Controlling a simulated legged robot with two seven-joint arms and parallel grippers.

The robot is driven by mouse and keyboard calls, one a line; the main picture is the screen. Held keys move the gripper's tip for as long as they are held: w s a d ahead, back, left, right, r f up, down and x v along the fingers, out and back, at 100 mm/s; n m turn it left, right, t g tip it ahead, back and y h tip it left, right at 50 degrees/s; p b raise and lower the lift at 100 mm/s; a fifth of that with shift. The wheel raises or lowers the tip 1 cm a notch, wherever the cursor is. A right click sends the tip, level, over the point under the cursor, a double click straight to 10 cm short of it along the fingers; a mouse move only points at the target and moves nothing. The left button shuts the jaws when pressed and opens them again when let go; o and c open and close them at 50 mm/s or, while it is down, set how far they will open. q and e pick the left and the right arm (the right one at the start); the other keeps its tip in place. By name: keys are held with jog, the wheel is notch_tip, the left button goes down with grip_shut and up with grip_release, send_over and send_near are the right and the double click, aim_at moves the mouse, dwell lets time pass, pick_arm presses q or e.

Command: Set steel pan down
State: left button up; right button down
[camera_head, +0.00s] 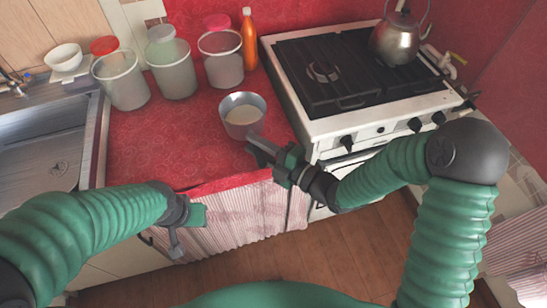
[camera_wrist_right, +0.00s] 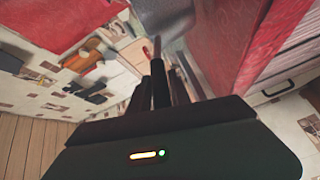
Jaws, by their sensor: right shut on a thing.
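The steel pan (camera_head: 242,116), grey with a pale inside, is upright at the red counter's front, left of the stove. I cannot tell whether its base touches the cloth. My right gripper (camera_head: 262,149) is at the pan's near side, shut on its handle, which is mostly hidden by the fingers.
Several canisters, among them a clear one (camera_head: 122,82), and an orange bottle (camera_head: 249,42) stand behind the pan. The stove (camera_head: 350,120) with a kettle (camera_head: 398,38) is right. A sink (camera_head: 50,140) is left. The red counter (camera_head: 160,145) is clear left of the pan.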

jog(key=w+a+f, duration=0.1)
jog(key=w+a, duration=0.1)
jog(key=w+a+f, duration=0.2)
jog(key=shift+a+f+b, duration=0.1)
jog(key=shift+f+b, duration=0.2)
jog(key=shift+b, duration=0.05)
jog(key=c, duration=1.2)
grip_release()
jog(key=shift+s+f, duration=0.1)
jog(key=shift+s, duration=0.1)
